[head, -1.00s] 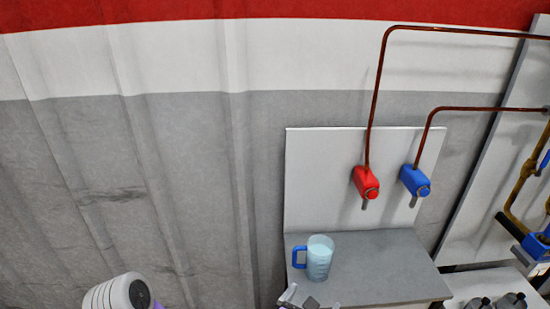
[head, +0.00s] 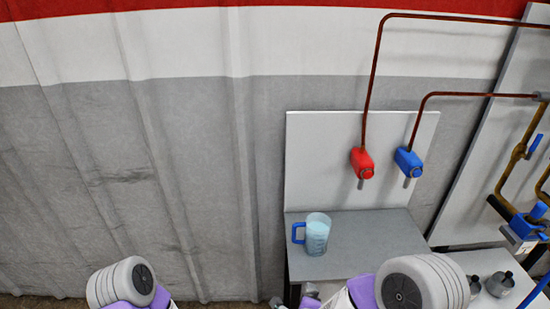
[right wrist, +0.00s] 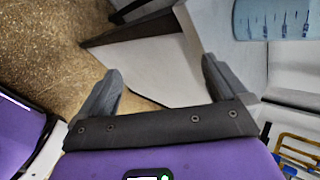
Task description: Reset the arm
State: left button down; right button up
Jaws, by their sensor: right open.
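My right arm (head: 415,285) comes in at the bottom of the head view, with a grey rounded joint and purple link. In the right wrist view, my right gripper (right wrist: 163,82) has its two dark fingers wide apart with nothing between them. In the head view, only small parts of this gripper show at the bottom edge, in front of the grey table. My left arm (head: 122,285) shows at the lower left; its gripper is out of frame. A clear measuring jug (head: 317,235) with a blue handle stands upright on the table, apart from my right gripper.
The grey table (head: 370,240) has a white back panel (head: 320,150) with a red tap (head: 362,163) and a blue tap (head: 408,162). Grey bottles (head: 500,283) stand on a white surface at the lower right. Pipes with blue valves are at the far right.

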jog(key=s+d+f+n+g+y+p, duration=0.1)
jog(key=s+f+n+g+y, duration=0.4)
jog(key=s+f+n, duration=1.1)
jog(key=n+g, duration=0.3)
jog(key=shift+s, duration=0.15)
jog(key=shift+d, duration=0.1)
